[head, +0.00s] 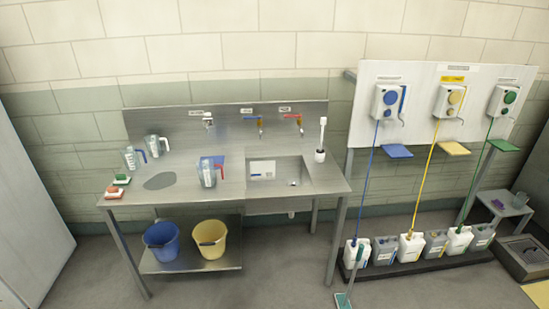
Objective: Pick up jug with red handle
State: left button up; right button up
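The jug with the red handle (208,174) is clear with markings and stands upright on the steel counter, left of the sink. Its red handle points right, and a blue patch lies behind it. A clear jug with a blue handle (130,159) stands at the counter's left. Another clear jug (153,147) stands behind it; its handle looks pale, but the colour is hard to tell. Neither of my grippers shows in the head view.
The steel counter (240,193) holds a sink (290,173), a white brush (321,140) and red and green brushes (114,192) at the left. A blue bucket (162,241) and a yellow bucket (210,238) sit below. Dispensers and containers stand right. The floor in front is clear.

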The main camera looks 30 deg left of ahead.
aim_at(205, 169)
jog(key=i, duration=1.55)
jog(key=u, duration=0.4)
